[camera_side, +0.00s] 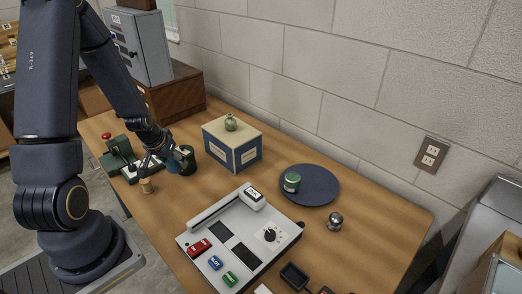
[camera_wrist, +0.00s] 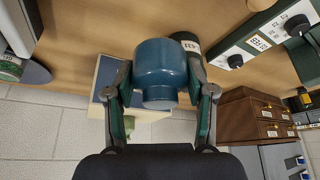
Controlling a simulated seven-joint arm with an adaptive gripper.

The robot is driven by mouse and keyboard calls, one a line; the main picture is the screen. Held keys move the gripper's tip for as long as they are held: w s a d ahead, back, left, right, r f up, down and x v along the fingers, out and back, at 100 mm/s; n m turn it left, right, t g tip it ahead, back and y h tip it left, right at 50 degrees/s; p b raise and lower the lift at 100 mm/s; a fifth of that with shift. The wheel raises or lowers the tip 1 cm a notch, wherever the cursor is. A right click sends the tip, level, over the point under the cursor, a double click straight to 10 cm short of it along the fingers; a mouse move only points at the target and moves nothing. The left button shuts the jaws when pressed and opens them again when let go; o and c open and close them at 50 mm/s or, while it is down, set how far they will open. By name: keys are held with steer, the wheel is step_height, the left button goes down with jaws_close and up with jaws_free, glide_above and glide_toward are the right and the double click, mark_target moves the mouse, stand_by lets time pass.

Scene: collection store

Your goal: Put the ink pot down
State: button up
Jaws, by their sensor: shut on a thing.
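The ink pot appears to be the blue, round-shouldered pot with a narrower neck (camera_wrist: 160,62) in the wrist view. My gripper (camera_wrist: 160,80) is shut on it, one finger on each side. In the side view my gripper (camera_side: 168,153) is over the left part of the table, and the blue pot (camera_side: 173,164) shows partly behind the fingers. Whether its base touches the table cannot be told.
A dark green labelled jar (camera_side: 188,157) stands close beside the blue pot. A blue-and-cream box (camera_side: 233,153) with a green round pot on top is to the right. A small wooden cylinder (camera_side: 146,186), a green device (camera_side: 119,146) and a white panel (camera_side: 205,262) are also near.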

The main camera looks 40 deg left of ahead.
mark_target(185, 191)
step_height(185, 191, down, 12)
steer(key=shift+r, duration=0.2)
stand_by(0.4)
steer(key=o, duration=1.3)
steer(key=shift+f, duration=0.1)
steer(key=shift+c, duration=0.2)
